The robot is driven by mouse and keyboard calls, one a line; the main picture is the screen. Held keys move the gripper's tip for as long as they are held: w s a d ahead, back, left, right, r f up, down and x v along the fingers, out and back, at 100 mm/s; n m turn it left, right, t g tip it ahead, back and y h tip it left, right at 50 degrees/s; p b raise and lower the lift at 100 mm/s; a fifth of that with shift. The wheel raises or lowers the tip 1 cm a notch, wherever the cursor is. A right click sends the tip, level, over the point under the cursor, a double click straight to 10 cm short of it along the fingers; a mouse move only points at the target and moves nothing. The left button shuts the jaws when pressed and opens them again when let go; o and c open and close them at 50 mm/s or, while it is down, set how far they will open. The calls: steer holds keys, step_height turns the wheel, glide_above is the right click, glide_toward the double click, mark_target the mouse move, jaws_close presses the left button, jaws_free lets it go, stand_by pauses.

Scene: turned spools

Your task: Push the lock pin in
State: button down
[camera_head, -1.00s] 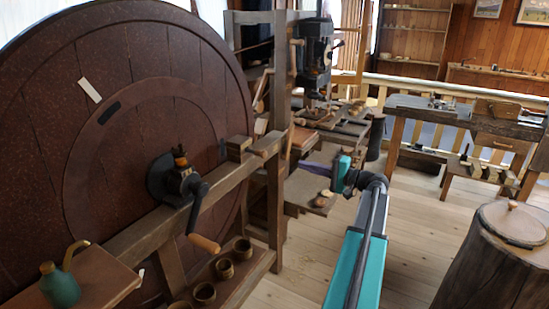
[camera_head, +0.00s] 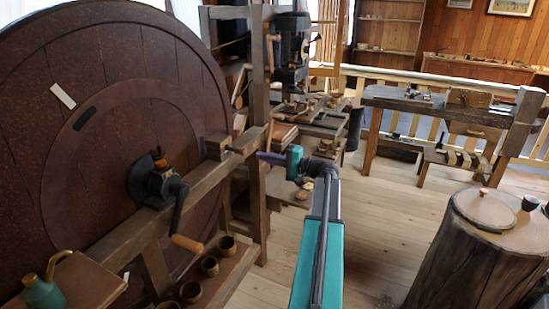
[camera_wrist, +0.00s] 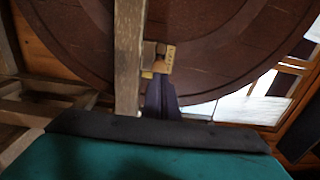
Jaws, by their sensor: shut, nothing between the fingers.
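A wooden block (camera_head: 217,147) sits on the beam of the big wheel's frame. A short pin (camera_head: 235,149) sticks out of its right side, towards my gripper. My gripper (camera_head: 262,156) is shut and empty, its purple fingers pointing left at the pin's end. A small gap seems to lie between them, but I cannot tell whether they touch. In the wrist view my dark fingers (camera_wrist: 158,80) point at the pale block (camera_wrist: 165,60), just right of the wooden post. The tips overlap the block's lower part there, and the pin is not clear.
The large dark red wheel (camera_head: 90,130) with a crank (camera_head: 165,187) and wooden handle fills the left. The upright post (camera_head: 258,120) stands close to my fingers. Several cups (camera_head: 209,265) line the lower shelf. A stump (camera_head: 470,255) is at right. Floor between is clear.

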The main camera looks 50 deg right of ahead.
mark_target(246, 152)
steer(key=shift+p+x, duration=0.7)
steer(key=shift+x, duration=1.5)
steer(key=shift+w+d, duration=0.1)
